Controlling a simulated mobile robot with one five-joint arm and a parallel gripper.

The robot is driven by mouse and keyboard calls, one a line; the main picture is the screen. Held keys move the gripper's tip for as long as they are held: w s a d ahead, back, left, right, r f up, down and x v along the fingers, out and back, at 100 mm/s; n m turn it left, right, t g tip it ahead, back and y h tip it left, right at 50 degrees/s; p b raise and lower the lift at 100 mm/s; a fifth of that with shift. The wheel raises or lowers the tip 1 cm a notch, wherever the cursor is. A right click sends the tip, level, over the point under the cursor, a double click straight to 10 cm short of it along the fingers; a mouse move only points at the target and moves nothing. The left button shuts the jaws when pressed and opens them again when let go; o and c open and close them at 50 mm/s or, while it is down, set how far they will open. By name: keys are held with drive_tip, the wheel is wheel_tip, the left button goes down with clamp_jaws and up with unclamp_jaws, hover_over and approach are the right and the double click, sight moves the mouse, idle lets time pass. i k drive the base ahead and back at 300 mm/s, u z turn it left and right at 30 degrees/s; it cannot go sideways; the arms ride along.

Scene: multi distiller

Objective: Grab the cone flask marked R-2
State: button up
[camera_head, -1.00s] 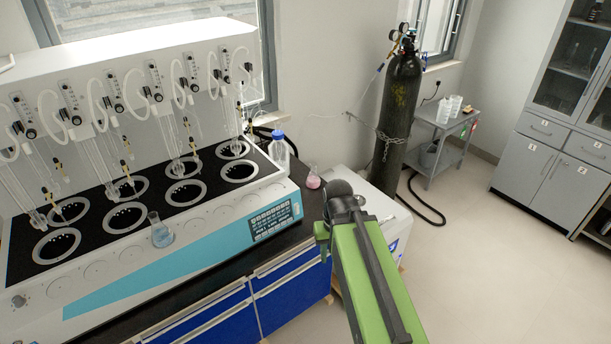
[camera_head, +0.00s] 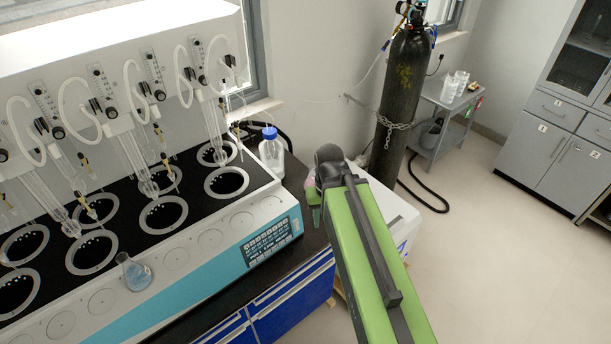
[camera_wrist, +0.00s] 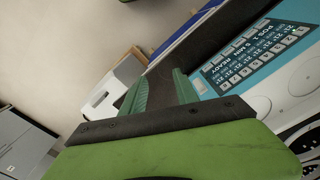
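A cone flask with blue liquid (camera_head: 134,272) stands upright on the front ledge of the white distiller in the head view. A second flask, with pink contents (camera_head: 309,183), stands on the dark bench, almost fully hidden behind my arm. No R-2 mark is readable on either flask. My gripper (camera_wrist: 160,88) shows two green fingers apart with nothing between them in the wrist view. It is over the bench's right end, near the pink flask; the head view hides most of it behind my arm. Neither flask is discernible in the wrist view.
The distiller (camera_head: 165,262) with glass tubes and round wells fills the left. Its control panel (camera_wrist: 257,55) is close to my gripper. A blue-capped bottle (camera_head: 271,155) stands at its right end. A black gas cylinder (camera_head: 402,100) stands behind my arm. Floor at right is open.

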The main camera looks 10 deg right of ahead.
sight(309, 181)
drive_tip(key=u, duration=5.4)
drive_tip(key=i, duration=0.15)
drive_tip(key=z, duration=2.25)
drive_tip(key=k, duration=0.15)
drive_tip(key=u, duration=0.8)
drive_tip(key=k, duration=2.4)
drive_tip(key=z, duration=0.55)
drive_tip(key=i, duration=0.75)
drive_tip(key=z, duration=0.05)
